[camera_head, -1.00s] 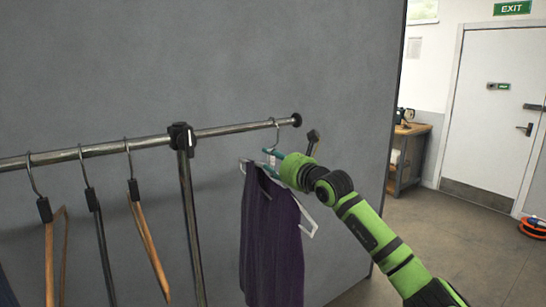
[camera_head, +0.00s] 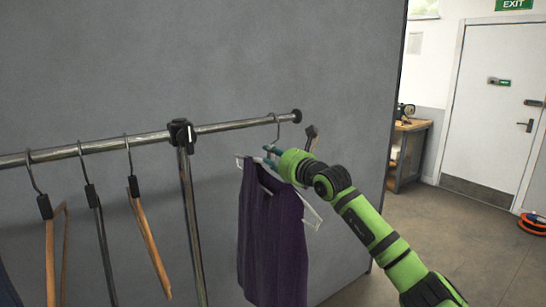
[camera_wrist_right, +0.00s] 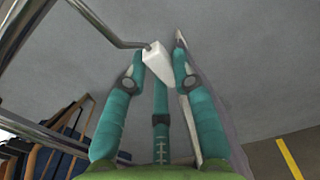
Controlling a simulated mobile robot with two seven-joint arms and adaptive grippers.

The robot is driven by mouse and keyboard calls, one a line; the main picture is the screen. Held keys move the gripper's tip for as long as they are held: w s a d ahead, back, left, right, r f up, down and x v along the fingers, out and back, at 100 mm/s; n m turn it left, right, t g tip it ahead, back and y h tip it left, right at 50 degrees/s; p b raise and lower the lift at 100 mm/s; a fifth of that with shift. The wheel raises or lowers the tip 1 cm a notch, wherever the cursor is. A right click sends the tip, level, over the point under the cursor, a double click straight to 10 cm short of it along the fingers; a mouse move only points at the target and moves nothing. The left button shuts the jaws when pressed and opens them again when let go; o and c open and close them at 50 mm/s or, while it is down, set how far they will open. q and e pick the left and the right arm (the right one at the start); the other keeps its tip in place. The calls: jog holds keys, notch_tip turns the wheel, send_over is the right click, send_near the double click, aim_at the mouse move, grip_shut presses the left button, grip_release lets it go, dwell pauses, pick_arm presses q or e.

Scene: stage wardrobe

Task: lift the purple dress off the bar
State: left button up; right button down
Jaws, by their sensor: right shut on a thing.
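The purple dress (camera_head: 270,240) hangs on a white hanger (camera_head: 312,214) near the right end of the metal bar (camera_head: 235,126). The hanger's wire hook (camera_head: 278,128) is at the bar; whether it bears on it I cannot tell. My right gripper (camera_head: 270,154) reaches in from the right, just below the bar. In the right wrist view its teal fingers (camera_wrist_right: 157,80) are shut on the hanger's white neck block (camera_wrist_right: 156,66), with the hook's wire running off to the upper left. The dress is mostly out of the wrist view. My left gripper is not in view.
Several other hangers, such as a wooden one (camera_head: 148,240), hang left of the upright post (camera_head: 192,230). The bar ends in a black knob (camera_head: 296,116) close to my right gripper. A grey panel (camera_head: 220,60) stands behind. Open floor (camera_head: 440,240) lies right.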

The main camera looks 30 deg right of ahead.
jog(key=shift+r+p, duration=0.65)
jog(key=shift+r, duration=1.15)
jog(key=shift+s+f, duration=0.1)
jog(key=shift+s+b, duration=0.4)
jog(key=shift+b, duration=0.15)
jog(key=shift+s+d+b, duration=0.15)
jog(key=shift+s+b, duration=1.2)
jog(key=shift+s, duration=0.2)
jog(key=shift+s+d+b, duration=0.15)
jog(key=shift+s+b, duration=1.2)
jog(key=shift+s, duration=0.65)
